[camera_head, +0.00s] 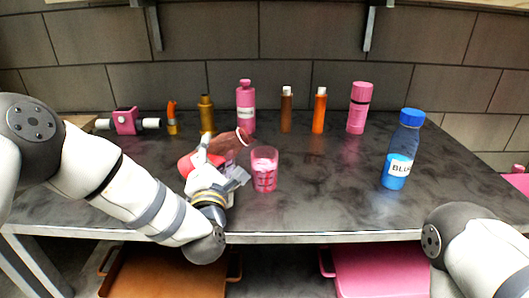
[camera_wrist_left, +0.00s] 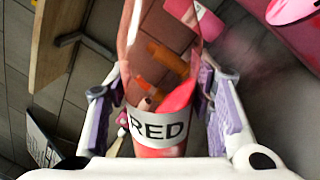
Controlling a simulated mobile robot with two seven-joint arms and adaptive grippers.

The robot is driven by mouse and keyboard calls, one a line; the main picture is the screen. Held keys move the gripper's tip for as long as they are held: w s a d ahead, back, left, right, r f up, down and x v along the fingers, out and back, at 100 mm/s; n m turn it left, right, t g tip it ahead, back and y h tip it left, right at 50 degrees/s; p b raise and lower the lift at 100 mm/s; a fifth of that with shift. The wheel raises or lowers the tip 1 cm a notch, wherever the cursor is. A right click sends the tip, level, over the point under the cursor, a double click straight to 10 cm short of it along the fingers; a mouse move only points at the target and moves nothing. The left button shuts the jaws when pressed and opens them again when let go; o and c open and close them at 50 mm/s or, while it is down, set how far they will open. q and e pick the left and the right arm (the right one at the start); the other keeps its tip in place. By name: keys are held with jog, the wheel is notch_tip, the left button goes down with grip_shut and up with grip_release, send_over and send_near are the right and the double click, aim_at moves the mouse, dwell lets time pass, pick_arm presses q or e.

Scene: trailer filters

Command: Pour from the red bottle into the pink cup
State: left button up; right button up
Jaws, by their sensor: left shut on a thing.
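The red bottle (camera_head: 229,144) is tilted almost onto its side in my left gripper (camera_head: 219,165), with its neck pointing up and right. In the left wrist view the bottle's white RED label (camera_wrist_left: 158,128) sits between the two purple-padded fingers of the left gripper (camera_wrist_left: 158,100), which are shut on it. Red liquid shows inside. The pink cup (camera_head: 264,172) stands upright on the table, just right of the gripper. The bottle's mouth is near the cup's rim, above and to its left. No stream shows. My right gripper is out of view.
A blue bottle (camera_head: 399,155) stands at the right of the grey table (camera_head: 330,205). A row of bottles, including a pink one (camera_head: 246,108) and an orange one (camera_head: 319,112), lines the back. Orange and pink trays sit below.

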pick_arm(q)
jog(key=shift+a+r+m, duration=0.15)
jog(key=shift+r+m, duration=0.2)
jog(key=shift+m, duration=0.35)
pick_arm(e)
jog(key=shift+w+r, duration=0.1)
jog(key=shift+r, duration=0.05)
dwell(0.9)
pick_arm(q)
jog(key=shift+a+r+m+h+p, duration=0.15)
jog(key=shift+r+m+h+p, duration=0.2)
jog(key=shift+r+m, duration=0.55)
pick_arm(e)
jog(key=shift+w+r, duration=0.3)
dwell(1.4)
pick_arm(q)
jog(key=shift+d+r+m+h+p, duration=0.25)
jog(key=shift+r+m, duration=0.2)
jog(key=shift+m, duration=0.35)
jog(key=shift+d+r+m+h+p, duration=0.15)
jog(key=shift+r+m+p, duration=0.25)
jog(key=shift+m, duration=0.4)
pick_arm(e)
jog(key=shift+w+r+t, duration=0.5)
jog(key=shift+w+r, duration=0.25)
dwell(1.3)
